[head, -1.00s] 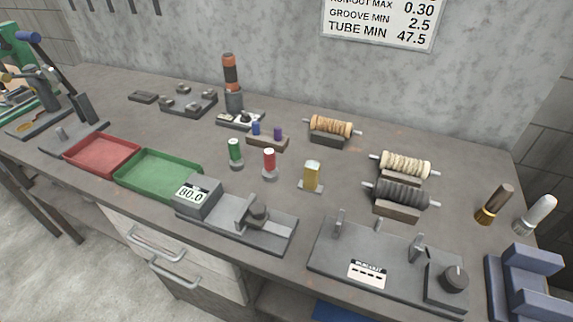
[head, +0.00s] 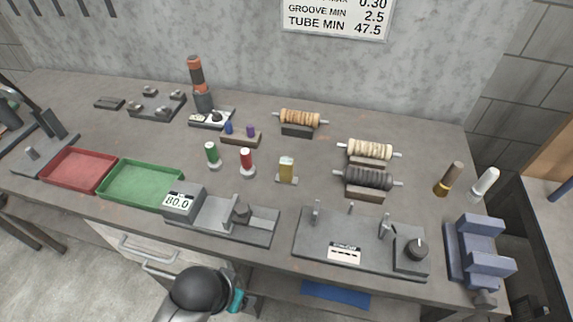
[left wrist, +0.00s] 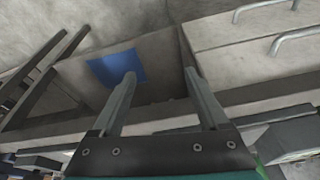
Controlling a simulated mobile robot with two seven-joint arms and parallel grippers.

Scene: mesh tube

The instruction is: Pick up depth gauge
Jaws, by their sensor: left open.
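No label marks the depth gauge, so I cannot tell for certain which tool it is. A dark knobbed piece on a pale plate (head: 212,119) stands farther back, at the foot of an orange-and-black column (head: 198,82). My left gripper (head: 246,303) is low at the front of the bench, below its top, apart from both. In the left wrist view its two fingers (left wrist: 158,78) are spread with nothing between them. My right gripper is out of view.
Near the front edge are a red tray (head: 76,187), a green tray (head: 140,203), a gauge reading 80.0 (head: 178,202) and a grey plate fixture (head: 366,262). Wound tubes (head: 370,151) rest on stands. A blue sheet (left wrist: 118,66) lies under the bench. Drawers (head: 135,242) face my arm.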

